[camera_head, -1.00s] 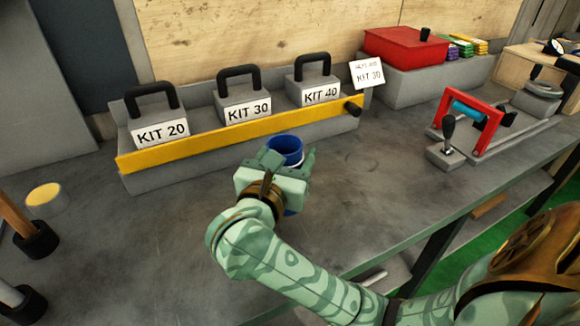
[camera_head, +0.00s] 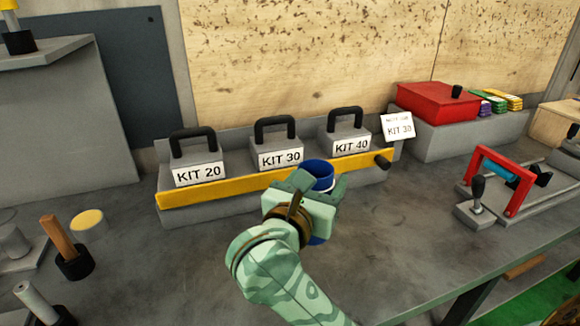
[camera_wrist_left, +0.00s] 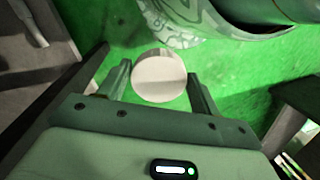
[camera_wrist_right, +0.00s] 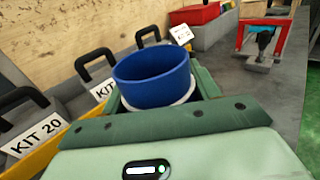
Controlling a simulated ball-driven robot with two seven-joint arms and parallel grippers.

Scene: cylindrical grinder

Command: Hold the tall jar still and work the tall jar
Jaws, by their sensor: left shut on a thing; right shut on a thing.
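The tall jar (camera_head: 317,172) is blue with an open dark top. My right gripper (camera_head: 312,195) is shut around its side, in front of the kit rack. In the right wrist view the jar (camera_wrist_right: 153,82) stands between the fingers, with a white band showing below the blue part. My left gripper (camera_wrist_left: 159,80) shows only in the left wrist view. It is shut on a pale round thing (camera_wrist_left: 159,76), seen end-on over green floor; I cannot tell if it is a lid. The jar's lower part is mostly hidden by my right gripper.
A grey rack with a yellow rail (camera_head: 270,180) holds handled blocks marked KIT 20, KIT 30 and KIT 40. A red box (camera_head: 437,105) and a red-framed fixture (camera_head: 500,180) stand to the right. The bench in front of the rack is mostly clear.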

